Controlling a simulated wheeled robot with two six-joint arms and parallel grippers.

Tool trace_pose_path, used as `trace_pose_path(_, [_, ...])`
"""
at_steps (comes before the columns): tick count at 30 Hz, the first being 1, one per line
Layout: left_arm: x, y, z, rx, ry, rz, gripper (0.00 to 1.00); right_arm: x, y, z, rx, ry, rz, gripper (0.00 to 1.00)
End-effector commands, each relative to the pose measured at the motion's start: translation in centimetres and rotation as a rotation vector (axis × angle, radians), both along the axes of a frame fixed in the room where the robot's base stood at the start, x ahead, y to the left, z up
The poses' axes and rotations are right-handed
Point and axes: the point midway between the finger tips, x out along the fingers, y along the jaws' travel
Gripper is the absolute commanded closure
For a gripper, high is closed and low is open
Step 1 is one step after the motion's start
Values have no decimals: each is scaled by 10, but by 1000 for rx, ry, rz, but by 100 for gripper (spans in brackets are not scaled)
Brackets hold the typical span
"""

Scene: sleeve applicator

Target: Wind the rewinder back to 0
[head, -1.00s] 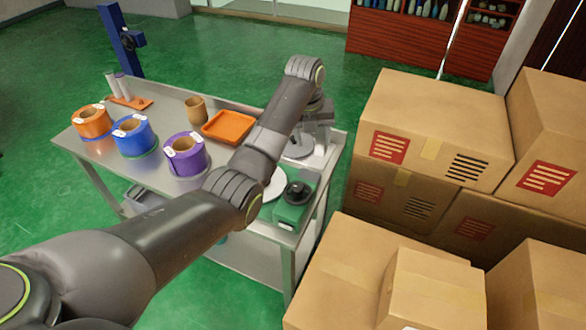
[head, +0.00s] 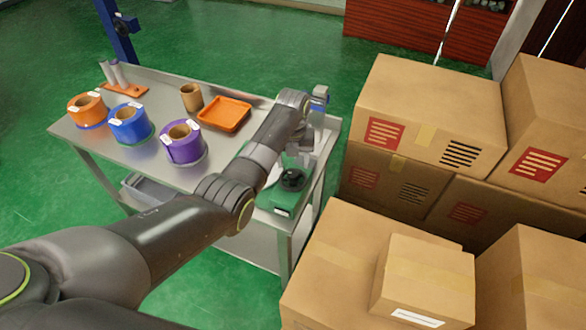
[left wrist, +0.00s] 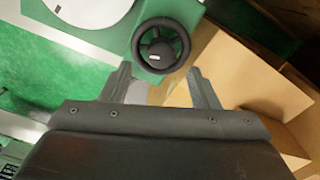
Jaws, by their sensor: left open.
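The rewinder has a green housing (head: 276,201) with a black handwheel (head: 291,180) on top, at the near right corner of the metal table. In the left wrist view the handwheel (left wrist: 160,46) shows a dark rim and a hub with a small pale mark. A white disc (left wrist: 92,12) lies beside it, mostly hidden by my arm in the head view. My left gripper (left wrist: 160,85) is open and empty, its fingers pointing toward the wheel without visibly gripping it. In the head view the gripper (head: 298,158) is just above and behind the wheel. I cannot read any scale or number.
The metal table (head: 150,87) holds orange (head: 87,110), blue (head: 130,125) and purple (head: 182,143) rolls, a brown cup (head: 191,97) and an orange tray (head: 224,114). Stacked cardboard boxes (head: 430,110) stand close on the right.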

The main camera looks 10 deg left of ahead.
Motion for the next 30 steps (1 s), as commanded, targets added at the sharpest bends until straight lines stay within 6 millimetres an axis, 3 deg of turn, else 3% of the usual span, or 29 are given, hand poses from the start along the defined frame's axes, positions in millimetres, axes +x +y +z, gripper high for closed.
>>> trace_pose_path(9, [1,0,-41,0,-1,0,45,0,0,-2,0,0,0,64])
trace_pose_path(23, [1,-1,-49,-1,-2,0,45,0,0,-2,0,0,0,64])
trace_pose_path(30, [1,0,-49,-1,-2,0,76,0,0,-2,0,0,0,64])
